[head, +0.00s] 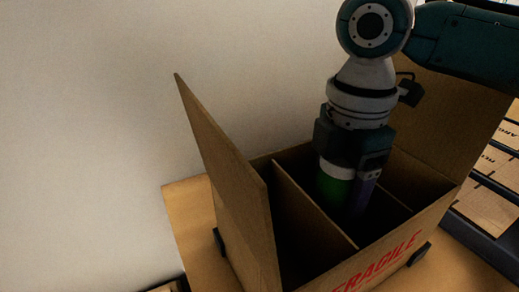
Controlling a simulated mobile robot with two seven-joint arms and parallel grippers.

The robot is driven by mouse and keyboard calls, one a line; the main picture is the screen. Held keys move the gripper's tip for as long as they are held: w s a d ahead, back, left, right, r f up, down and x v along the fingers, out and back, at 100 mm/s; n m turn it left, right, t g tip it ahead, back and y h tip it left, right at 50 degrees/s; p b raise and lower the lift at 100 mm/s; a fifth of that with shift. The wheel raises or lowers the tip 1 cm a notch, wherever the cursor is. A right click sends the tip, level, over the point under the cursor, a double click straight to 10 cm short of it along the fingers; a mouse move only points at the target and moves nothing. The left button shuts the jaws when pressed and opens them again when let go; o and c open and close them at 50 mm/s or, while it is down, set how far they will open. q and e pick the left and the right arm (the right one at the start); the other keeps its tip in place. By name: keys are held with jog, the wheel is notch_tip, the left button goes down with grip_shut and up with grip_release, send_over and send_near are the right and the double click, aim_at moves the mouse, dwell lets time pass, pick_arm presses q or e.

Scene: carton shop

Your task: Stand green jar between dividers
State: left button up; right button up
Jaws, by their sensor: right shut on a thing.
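The open cardboard carton (228,215) stands on a table, with upright dividers inside; one divider (312,208) runs along the left of the middle compartment. My right gripper (348,160) points straight down into the carton and is shut on the green jar (333,187), which has a pale band at its top. The jar is upright and low in the middle compartment; its base is hidden in shadow. My left gripper is not in view.
A carton flap (225,150) rises on the left, and another stands behind my right arm. The left compartment is dark and looks empty. A dark rack with flat cardboard pieces (485,207) is at the right. The table (188,215) is bare left of the carton.

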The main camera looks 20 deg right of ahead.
aim_at(341, 172)
notch_tip(341, 172, down, 4)
jog(key=shift+r+b, duration=0.15)
jog(key=shift+b, duration=0.15)
notch_tip(341, 172, down, 4)
jog(key=shift+f+b, duration=0.15)
jog(key=shift+b, duration=0.6)
jog(key=shift+w, duration=0.1)
jog(key=o, duration=1.5)
jog(key=shift+f, duration=0.1)
jog(key=shift+o, duration=0.2)
notch_tip(341, 172, up, 11)
jog(key=p, duration=0.3)
jog(key=shift+p, duration=0.35)
jog(key=shift+r, duration=0.65)
